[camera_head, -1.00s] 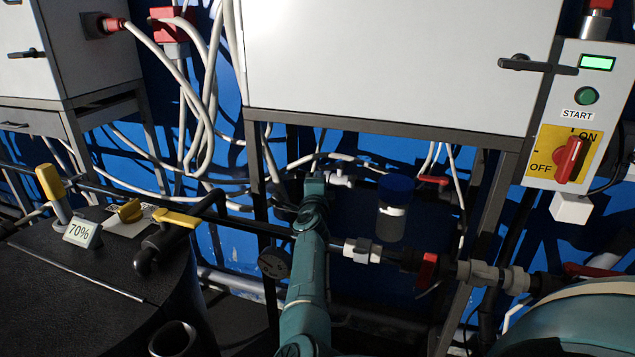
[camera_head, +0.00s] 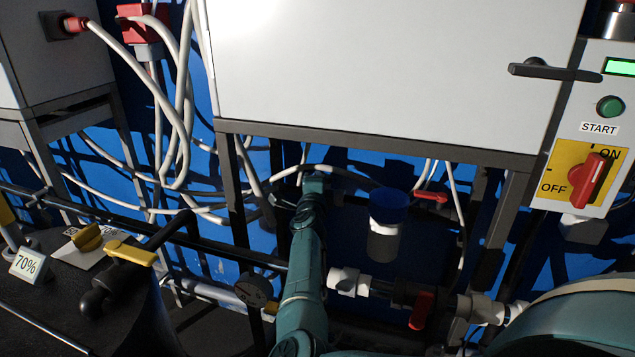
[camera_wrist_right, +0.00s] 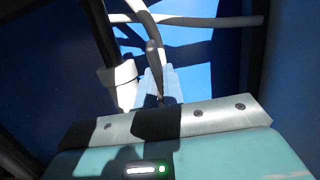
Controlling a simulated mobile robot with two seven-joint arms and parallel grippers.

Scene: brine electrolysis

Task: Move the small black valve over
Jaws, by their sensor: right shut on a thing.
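My right arm (camera_head: 303,270) reaches up the middle of the head view, its far end in the shadow under the white cabinet; its fingers are hidden there. In the right wrist view my right gripper (camera_wrist_right: 156,86) has its pale fingers shut on a slim dark handle, which I take for the small black valve (camera_wrist_right: 152,55). The handle stands up between the fingertips and leans slightly left. A white pipe fitting (camera_wrist_right: 120,85) is just left of the fingers. The valve's body is hidden. My left gripper is not in view.
The white cabinet (camera_head: 380,70) hangs above the arm. A blue-capped bottle (camera_head: 385,230) and a red-handled valve (camera_head: 421,312) are right of it. A gauge (camera_head: 254,290) and yellow-handled tap (camera_head: 131,252) are left. White cables (camera_head: 180,90) loop at left.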

